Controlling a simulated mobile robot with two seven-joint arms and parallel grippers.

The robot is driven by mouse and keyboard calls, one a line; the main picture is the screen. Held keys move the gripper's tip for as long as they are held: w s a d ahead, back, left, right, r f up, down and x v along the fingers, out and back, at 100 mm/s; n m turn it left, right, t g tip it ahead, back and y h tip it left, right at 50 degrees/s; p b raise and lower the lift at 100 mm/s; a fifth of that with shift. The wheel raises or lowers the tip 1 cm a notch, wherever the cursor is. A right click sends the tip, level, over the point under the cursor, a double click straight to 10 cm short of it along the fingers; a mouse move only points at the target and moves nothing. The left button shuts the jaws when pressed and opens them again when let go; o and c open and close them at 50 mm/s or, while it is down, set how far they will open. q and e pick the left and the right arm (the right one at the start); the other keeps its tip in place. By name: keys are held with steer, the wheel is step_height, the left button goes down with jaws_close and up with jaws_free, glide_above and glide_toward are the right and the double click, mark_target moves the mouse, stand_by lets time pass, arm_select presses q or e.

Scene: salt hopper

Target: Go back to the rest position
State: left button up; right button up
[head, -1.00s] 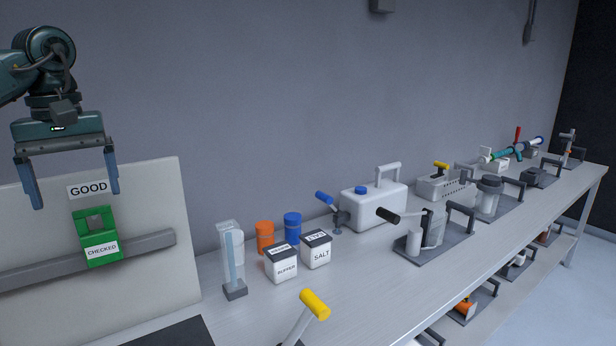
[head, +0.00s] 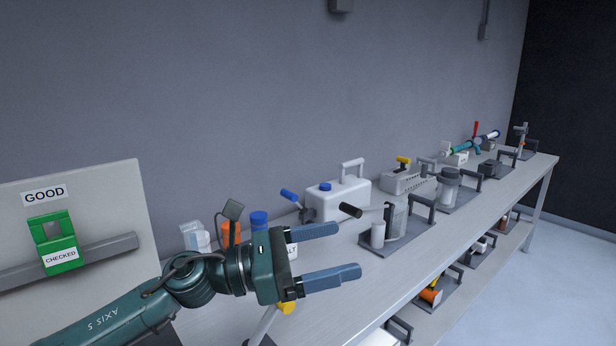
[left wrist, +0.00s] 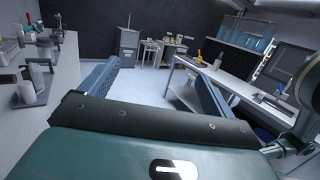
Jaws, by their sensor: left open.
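My left gripper (head: 338,255) is open and empty in the head view. Its arm comes in from the lower left, and its fingers point right, in front of the bench top. In the left wrist view its two fingers (left wrist: 152,85) stand wide apart with only floor and distant furniture between them. The arm hides most of the salt box (head: 293,252) and part of the orange-capped and blue-capped containers (head: 259,222). My right gripper is not in view.
A board marked GOOD (head: 90,190) stands at left with a green CHECKED tag (head: 58,250) on its rail. The long bench (head: 400,268) carries a white canister (head: 345,198), a pump device (head: 395,222) and several other devices. Open floor (head: 520,290) lies at right.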

arm_select(q)
steer(key=a+f+m+t+y, duration=0.6)
steer(key=a+f+m+y, duration=0.2)
steer(key=m, duration=0.9)
steer(key=a+f+m+t+y, duration=0.6)
steer(key=a+f+m+y, duration=0.15)
steer(key=m, duration=0.95)
steer(key=s+a+f+n+g+y, duration=0.1)
steer(key=s+a+f+n+g, duration=0.25)
steer(key=s+f, duration=0.35)
steer(key=s+a+f+n+g+y, duration=0.15)
steer(key=s+f+n+g, duration=0.3)
steer(key=s, duration=0.45)
steer(key=s+a+f+n+g+y, duration=0.1)
steer(key=s+a+f+n+g, duration=0.25)
steer(key=s+f, duration=0.35)
steer(key=w+d+f+t+h, duration=0.2)
steer(key=w+d+f+t, duration=0.2)
steer(key=f, duration=0.5)
steer(key=shift+w+d+t, duration=0.3)
steer(key=shift+d+t, duration=0.6)
steer(key=shift+t, duration=0.05)
steer(key=shift+r, duration=0.1)
